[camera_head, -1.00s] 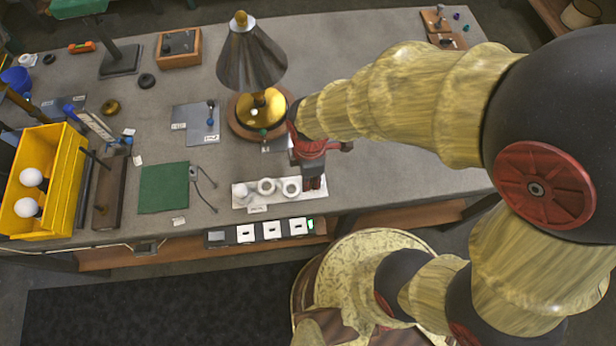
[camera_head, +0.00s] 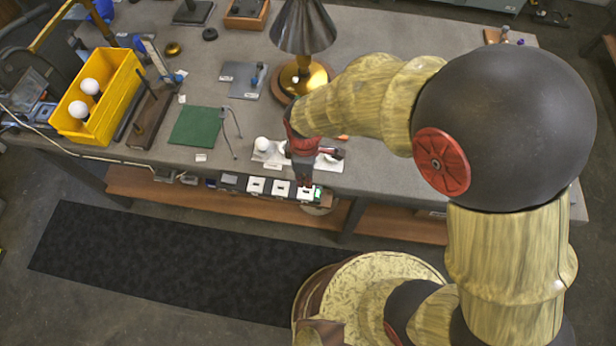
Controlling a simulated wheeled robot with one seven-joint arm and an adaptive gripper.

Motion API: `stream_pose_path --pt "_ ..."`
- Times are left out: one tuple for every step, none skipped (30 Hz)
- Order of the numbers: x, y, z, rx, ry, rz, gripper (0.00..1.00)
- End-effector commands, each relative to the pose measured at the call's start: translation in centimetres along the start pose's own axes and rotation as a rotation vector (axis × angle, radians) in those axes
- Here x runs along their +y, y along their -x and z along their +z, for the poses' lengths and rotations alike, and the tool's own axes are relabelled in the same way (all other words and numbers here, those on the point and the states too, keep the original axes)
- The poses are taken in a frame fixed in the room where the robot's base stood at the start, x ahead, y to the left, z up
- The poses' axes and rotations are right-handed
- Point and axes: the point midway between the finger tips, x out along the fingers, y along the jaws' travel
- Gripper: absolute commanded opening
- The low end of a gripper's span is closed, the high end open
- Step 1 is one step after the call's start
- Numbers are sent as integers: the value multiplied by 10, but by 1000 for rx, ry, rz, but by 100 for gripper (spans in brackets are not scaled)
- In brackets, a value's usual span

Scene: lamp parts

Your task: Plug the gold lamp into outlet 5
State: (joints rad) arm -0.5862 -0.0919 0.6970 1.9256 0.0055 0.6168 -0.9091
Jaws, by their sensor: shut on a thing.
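The gold lamp (camera_head: 303,76) stands upright on the table, with a dark cone shade, a gold body and a round wooden base. A strip of white outlets (camera_head: 280,188) runs along the table's front edge; I cannot read their numbers. My gripper (camera_head: 302,181) points down over the strip's right end, at the rightmost visible white outlet (camera_head: 305,194). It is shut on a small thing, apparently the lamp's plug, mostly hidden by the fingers. I cannot tell whether the plug touches the outlet. The lamp's cord cannot be made out.
A white tray with round white parts (camera_head: 262,145) lies just behind my gripper. A green mat (camera_head: 195,127), a grey plate (camera_head: 243,80) and a yellow bin with white bulbs (camera_head: 98,98) are to the left. The tabletop right of the lamp (camera_head: 380,38) is largely clear.

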Motion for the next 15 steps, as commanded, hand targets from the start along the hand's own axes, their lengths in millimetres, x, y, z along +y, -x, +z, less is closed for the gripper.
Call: stream_pose_path --pt "0 -5 0 0 0 0 0" --pt "0 -7 0 0 0 -1 0" --pt "0 -10 0 -1 1 -1 0" --pt "0 -12 0 -1 1 -1 0" --pt "0 -14 0 -1 1 -1 0" --pt "0 -18 0 -1 1 -1 0" --pt "0 -21 0 -1 1 -1 0" --pt "0 -23 0 -1 1 -1 0" --pt "0 -27 0 -1 1 -1 0" --pt "0 -30 0 -1 1 -1 0" --pt "0 -32 0 -1 1 -1 0" --pt "0 -35 0 0 1 0 0" --pt "0 -37 0 0 1 0 0" --pt "0 -39 0 0 1 0 0" --pt "0 -42 0 0 2 0 0"
